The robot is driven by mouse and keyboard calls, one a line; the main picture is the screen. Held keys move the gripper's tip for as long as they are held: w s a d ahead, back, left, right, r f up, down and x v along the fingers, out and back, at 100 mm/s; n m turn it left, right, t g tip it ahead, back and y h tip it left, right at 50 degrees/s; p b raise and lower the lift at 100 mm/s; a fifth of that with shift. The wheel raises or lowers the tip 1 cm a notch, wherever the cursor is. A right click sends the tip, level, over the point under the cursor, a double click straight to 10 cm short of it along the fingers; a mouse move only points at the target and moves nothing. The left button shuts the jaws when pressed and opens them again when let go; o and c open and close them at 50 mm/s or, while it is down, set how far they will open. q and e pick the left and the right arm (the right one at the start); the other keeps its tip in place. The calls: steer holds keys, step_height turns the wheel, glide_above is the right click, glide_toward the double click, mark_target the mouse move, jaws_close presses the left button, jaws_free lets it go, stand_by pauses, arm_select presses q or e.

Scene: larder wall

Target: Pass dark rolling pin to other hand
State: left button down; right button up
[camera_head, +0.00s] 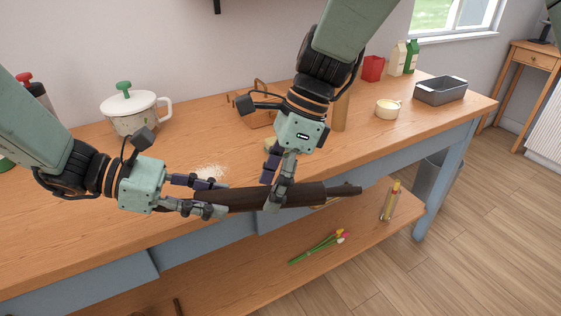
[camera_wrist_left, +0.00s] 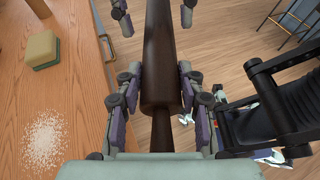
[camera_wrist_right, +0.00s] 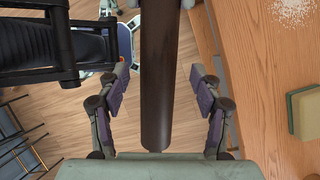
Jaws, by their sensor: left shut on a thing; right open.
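The dark rolling pin (camera_head: 240,199) is held roughly level at the front edge of the counter. My left gripper (camera_head: 216,197) is shut on its left end. In the left wrist view the pin (camera_wrist_left: 160,60) runs lengthwise away between the left fingers (camera_wrist_left: 162,107). My right gripper (camera_head: 273,184) reaches down from above at the pin's middle, with its fingers on either side. In the right wrist view the pin (camera_wrist_right: 156,80) passes between the open right fingers (camera_wrist_right: 158,92), with a gap on both sides. The pin's far handle (camera_head: 347,190) points right.
The wooden counter (camera_head: 75,235) holds a white lidded pot (camera_head: 133,113), a cream cup (camera_head: 388,108), a grey loaf tin (camera_head: 440,90) and a spilled white powder patch (camera_wrist_left: 44,138). A sponge (camera_wrist_left: 41,50) lies close by. The lower shelf bears flowers (camera_head: 320,246) and a bottle (camera_head: 390,200).

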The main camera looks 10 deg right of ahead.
steer(key=shift+s+a+f, duration=0.1)
steer(key=shift+a+f, duration=0.15)
steer(key=shift+f, duration=0.25)
arm_select(q)
steer(key=shift+s, duration=0.1)
arm_select(e)
jaws_close()
arm_select(q)
steer(key=c, duration=0.7)
jaws_free()
steer(key=shift+c, duration=0.2)
